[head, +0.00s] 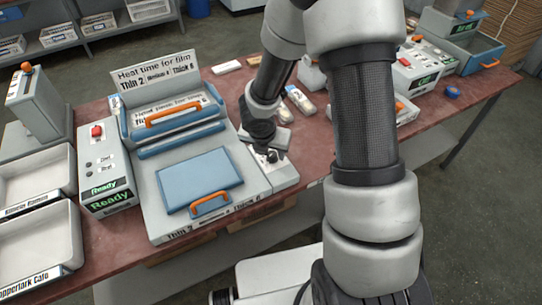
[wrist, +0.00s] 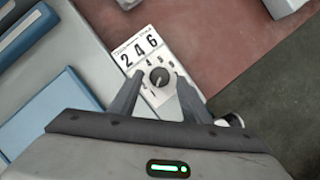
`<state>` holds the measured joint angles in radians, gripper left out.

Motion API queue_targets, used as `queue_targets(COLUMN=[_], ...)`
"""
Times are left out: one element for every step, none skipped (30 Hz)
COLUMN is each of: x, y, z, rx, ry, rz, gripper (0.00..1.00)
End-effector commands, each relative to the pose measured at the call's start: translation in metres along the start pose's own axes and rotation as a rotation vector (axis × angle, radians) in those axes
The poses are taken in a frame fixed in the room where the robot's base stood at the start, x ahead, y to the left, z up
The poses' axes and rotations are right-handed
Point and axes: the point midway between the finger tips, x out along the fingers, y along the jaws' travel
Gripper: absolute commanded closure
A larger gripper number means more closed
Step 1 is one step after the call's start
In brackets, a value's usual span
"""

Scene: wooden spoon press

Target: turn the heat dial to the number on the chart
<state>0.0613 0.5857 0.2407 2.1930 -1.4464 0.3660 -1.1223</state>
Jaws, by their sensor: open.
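The chart (head: 155,72) is a white board at the back of the press, reading "Heat time for film", Thin 2, Medium 4, Thick 6. The knob's pointer direction is too small to tell. My gripper (wrist: 158,82) is open, its two fingers on either side of the knob; whether they touch it I cannot tell. In the head view my gripper (head: 267,148) is over the panel at the press's right side and partly hides the dial.
The grey press (head: 259,188) has a blue plate (head: 200,180) and orange handles. A control box with a red switch and "Ready" signs (head: 110,190) stands left of it. Trays (head: 37,175) lie farther left. Another machine (head: 425,70) stands at the right.

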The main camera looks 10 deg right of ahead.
Motion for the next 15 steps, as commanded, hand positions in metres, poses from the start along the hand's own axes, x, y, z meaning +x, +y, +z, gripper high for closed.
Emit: queue_targets(x=[0.0060, 0.0077, 0.0093, 0.0101, 0.0106, 0.0109, 0.0110, 0.0110, 0.0109, 0.0108, 0.0107, 0.0107, 0.0107, 0.0107, 0.0106], y=[-0.0004, -0.0006, -0.0006, -0.0005, -0.0005, -0.0004, -0.0004, -0.0004, -0.0004, -0.0004, -0.0004, -0.0004, -0.0004, -0.0004, -0.0004], z=[-0.0008, -0.0007, -0.0005, -0.0002, 0.0001, 0.0003, 0.0004, 0.0005, 0.0005, 0.0005, 0.0005, 0.0004, 0.0004, 0.0004, 0.0003], rx=[0.000, 0.000, 0.000, 0.000, 0.000, 0.000, 0.000, 0.000, 0.001, 0.001, 0.001, 0.001, 0.001, 0.001, 0.001], ry=[0.001, 0.001, 0.001, 0.000, 0.000, 0.000, 0.000, -0.001, -0.001, -0.001, 0.000, 0.000, 0.000, 0.000, 0.000], rz=[-0.001, -0.001, -0.001, -0.001, -0.001, -0.001, -0.001, -0.001, -0.001, 0.000, -0.001, -0.001, -0.001, -0.001, -0.001], gripper=[0.57, 0.57, 0.57, 0.57, 0.57, 0.57, 0.57, 0.57, 0.57, 0.57, 0.57, 0.57, 0.59, 0.64, 0.70])
